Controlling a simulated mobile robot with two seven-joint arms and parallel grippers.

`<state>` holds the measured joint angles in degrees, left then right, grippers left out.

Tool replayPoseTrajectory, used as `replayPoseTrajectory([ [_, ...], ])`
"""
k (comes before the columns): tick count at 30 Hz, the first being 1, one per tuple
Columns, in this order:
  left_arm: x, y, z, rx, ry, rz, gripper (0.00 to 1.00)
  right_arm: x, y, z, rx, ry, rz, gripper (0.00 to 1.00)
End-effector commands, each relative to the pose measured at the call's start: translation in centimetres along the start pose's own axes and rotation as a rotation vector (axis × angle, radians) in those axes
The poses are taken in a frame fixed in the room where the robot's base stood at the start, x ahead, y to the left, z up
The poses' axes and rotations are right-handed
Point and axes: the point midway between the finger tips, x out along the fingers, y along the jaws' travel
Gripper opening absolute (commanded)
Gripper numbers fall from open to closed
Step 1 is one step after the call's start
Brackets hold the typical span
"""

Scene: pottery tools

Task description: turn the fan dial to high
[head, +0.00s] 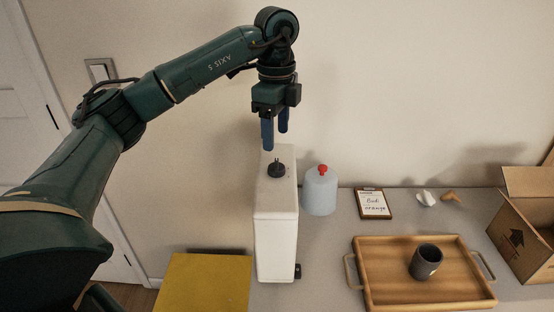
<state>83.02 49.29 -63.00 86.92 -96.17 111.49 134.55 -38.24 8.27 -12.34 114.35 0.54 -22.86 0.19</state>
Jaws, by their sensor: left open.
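The fan dial (276,168) is a small dark round knob with a raised grip, on top of a tall white box-like unit (275,234). Its setting marks are too small to read. My left gripper (275,143) points down just above and behind the dial, with two blue fingers apart and nothing between them. The fingertips look clear of the dial, though the exact gap is hard to judge. My right gripper is not in view.
A pale blue bottle with a red top (320,192) stands right of the unit. Further right are a clipboard (374,203), a wooden tray (365,290) with a dark mug (425,261), and a cardboard box (520,235). A yellow panel (207,284) lies at the left.

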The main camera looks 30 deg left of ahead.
Motion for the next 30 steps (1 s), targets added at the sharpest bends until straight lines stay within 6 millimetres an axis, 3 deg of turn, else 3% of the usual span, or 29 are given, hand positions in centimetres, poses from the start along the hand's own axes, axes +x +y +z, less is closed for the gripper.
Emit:
replayPoseTrajectory([
  [6,4.4,0.1,0.0,0.001,0.0,0.003,0.57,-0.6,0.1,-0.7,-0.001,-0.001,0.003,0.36],
  [12,7.0,0.0,-0.1,0.003,0.001,0.001,0.57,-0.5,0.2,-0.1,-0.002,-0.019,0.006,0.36],
  [24,8.0,0.0,-0.1,0.003,0.002,-0.001,0.57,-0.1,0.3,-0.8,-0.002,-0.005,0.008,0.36],
  [30,7.9,0.0,-0.1,0.003,0.002,-0.001,0.42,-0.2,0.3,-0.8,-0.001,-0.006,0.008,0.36],
])
